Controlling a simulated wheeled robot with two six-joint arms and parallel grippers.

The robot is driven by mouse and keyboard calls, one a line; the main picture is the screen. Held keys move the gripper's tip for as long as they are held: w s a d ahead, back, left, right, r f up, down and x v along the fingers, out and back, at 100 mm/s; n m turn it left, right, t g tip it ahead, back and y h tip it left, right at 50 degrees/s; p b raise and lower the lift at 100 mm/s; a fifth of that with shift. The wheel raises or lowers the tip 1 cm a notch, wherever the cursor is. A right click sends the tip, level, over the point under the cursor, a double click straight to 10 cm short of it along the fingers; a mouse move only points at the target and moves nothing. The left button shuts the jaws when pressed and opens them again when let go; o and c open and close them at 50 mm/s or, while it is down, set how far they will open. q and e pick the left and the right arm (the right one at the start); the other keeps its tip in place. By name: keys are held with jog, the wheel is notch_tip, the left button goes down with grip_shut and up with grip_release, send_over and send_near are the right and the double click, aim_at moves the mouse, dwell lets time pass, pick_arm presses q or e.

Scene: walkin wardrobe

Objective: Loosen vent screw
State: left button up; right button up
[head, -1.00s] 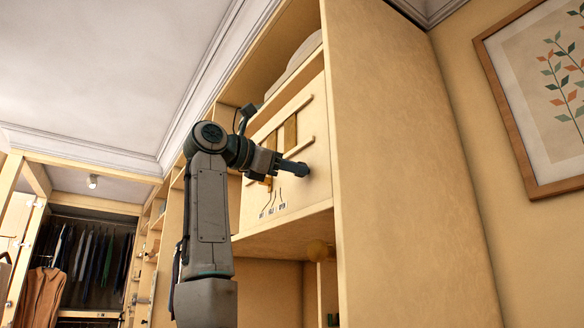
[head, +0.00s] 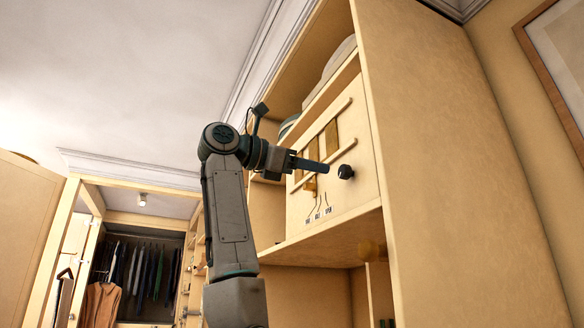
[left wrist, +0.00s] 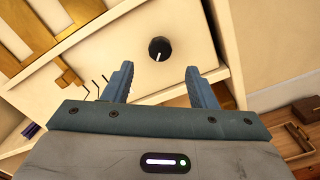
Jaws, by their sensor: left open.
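The vent screw appears as a round black knob (head: 346,172) with a pale mark, on the right part of a cream panel (head: 352,192) in the wardrobe. It also shows in the left wrist view (left wrist: 160,49), beyond the fingertips and between their lines. My left gripper (head: 326,168) points at the knob from the left, apart from it. In the left wrist view its two blue fingers (left wrist: 160,78) are spread with nothing between them. My right gripper is not in view.
Brass-coloured plates (head: 331,137) and pale rails cross the panel left of the knob. A shelf edge (head: 325,238) runs below it, and a tall side wall (head: 440,150) stands to the right. Clothes (head: 140,270) hang far left.

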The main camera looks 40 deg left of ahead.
pick_arm(q)
jog(key=b+v, duration=0.1)
jog(key=v, duration=0.3)
jog(key=shift+s+a, duration=0.1)
jog(key=shift+s, duration=0.15)
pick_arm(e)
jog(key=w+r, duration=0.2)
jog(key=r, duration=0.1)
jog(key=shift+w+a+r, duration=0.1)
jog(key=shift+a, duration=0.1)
